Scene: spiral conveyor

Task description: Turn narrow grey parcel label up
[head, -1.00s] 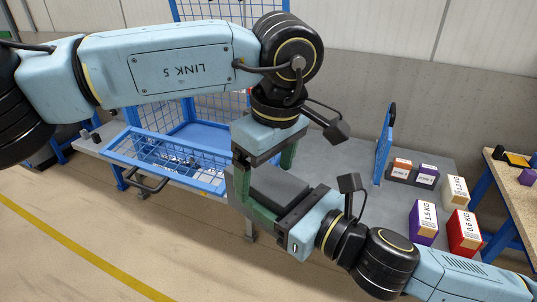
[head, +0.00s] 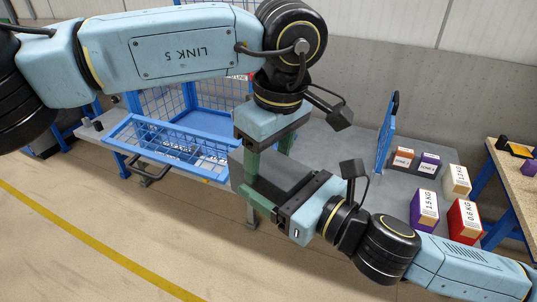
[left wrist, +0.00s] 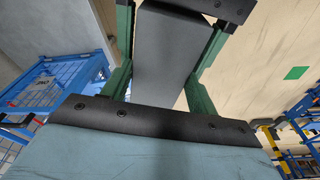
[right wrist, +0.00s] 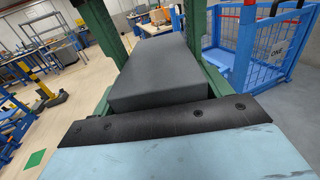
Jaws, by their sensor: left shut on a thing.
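The narrow grey parcel (head: 285,168) is held in the air in front of the table, between my two grippers. My left gripper (head: 268,155) comes down from above and is shut on the parcel; in the left wrist view the parcel (left wrist: 170,55) runs out between its green fingers. My right gripper (head: 262,187) reaches in from the lower right, its fingers beside the parcel. In the right wrist view the parcel (right wrist: 163,75) lies between those fingers, which look spread about it; contact is hard to tell. No label shows on the visible faces.
A blue wire basket (head: 165,145) stands at the table's left. On the right of the grey table (head: 335,155) are a blue upright panel (head: 387,135), a purple box (head: 424,208), a red box (head: 464,220) and a few other boxes. A wooden bench (head: 515,170) stands far right.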

